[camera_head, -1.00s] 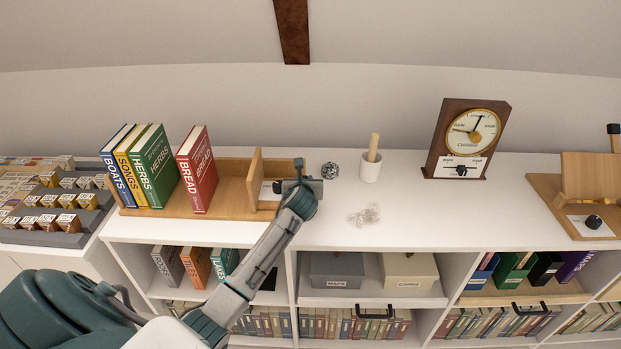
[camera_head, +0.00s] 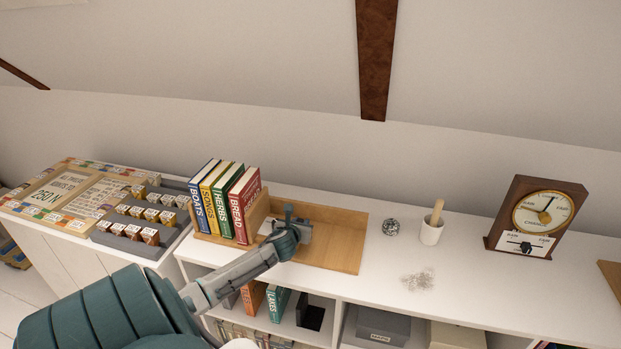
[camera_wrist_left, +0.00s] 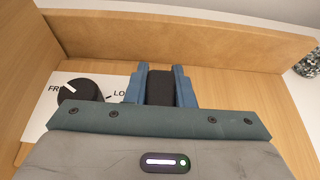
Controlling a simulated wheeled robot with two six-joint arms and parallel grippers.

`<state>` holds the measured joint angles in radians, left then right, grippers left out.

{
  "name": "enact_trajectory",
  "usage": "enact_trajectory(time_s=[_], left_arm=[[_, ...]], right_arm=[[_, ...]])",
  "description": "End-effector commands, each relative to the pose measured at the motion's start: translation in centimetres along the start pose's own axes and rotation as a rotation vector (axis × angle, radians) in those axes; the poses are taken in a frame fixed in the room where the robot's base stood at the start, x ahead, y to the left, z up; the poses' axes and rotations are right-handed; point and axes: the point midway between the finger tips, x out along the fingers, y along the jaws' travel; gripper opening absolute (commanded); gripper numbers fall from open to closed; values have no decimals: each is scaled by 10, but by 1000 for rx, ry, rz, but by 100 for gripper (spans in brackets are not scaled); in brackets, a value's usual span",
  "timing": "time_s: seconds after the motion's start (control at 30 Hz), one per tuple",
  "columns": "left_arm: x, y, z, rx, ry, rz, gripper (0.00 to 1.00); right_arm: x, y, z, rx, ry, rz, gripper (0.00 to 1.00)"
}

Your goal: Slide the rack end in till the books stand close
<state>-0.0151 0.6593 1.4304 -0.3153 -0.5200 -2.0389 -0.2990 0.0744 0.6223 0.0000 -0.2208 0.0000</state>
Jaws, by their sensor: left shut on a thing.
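The blue BOATS (camera_head: 196,206), yellow SONGS (camera_head: 209,205), green HERBS (camera_head: 223,216) and red BREAD (camera_head: 241,210) books stand upright, close together, at the left of the wooden rack (camera_head: 345,232). The sliding rack end (camera_head: 260,213) is right beside BREAD; any thin gap there cannot be made out. My left gripper (camera_head: 293,224) is right of the rack end. In the left wrist view its blue fingers (camera_wrist_left: 160,88) are shut on a black grip (camera_wrist_left: 160,86). A black FREE/LOCK knob (camera_wrist_left: 80,94) has its white mark toward FREE.
A grey tray of stamps (camera_head: 150,222) stands left of the rack. A wire ball (camera_head: 391,227), a white mortar with pestle (camera_head: 431,231), a clear pile (camera_head: 417,280) and a clock-like dial (camera_head: 540,215) are to the right. The rack's right part is empty.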

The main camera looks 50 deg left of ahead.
Motion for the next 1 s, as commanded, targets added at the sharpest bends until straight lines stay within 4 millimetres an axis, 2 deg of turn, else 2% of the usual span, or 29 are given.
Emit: enact_trajectory(time_s=[0.33,0.37,0.47,0.8,1.0], left_arm=[[0,1,1,1,-3,0,0],[0,1,1,1,-3,0,26],[0,1,1,1,-2,0,44],[-2,1,0,1,-1,0,44],[-23,2,-2,4,0,-1,44]], right_arm=[[0,5,1,-2,-2,5,36],[0,6,1,-3,-2,6,36],[0,7,1,-3,-2,7,36],[0,7,2,-3,-2,8,36],[4,7,3,-3,-3,7,36]])
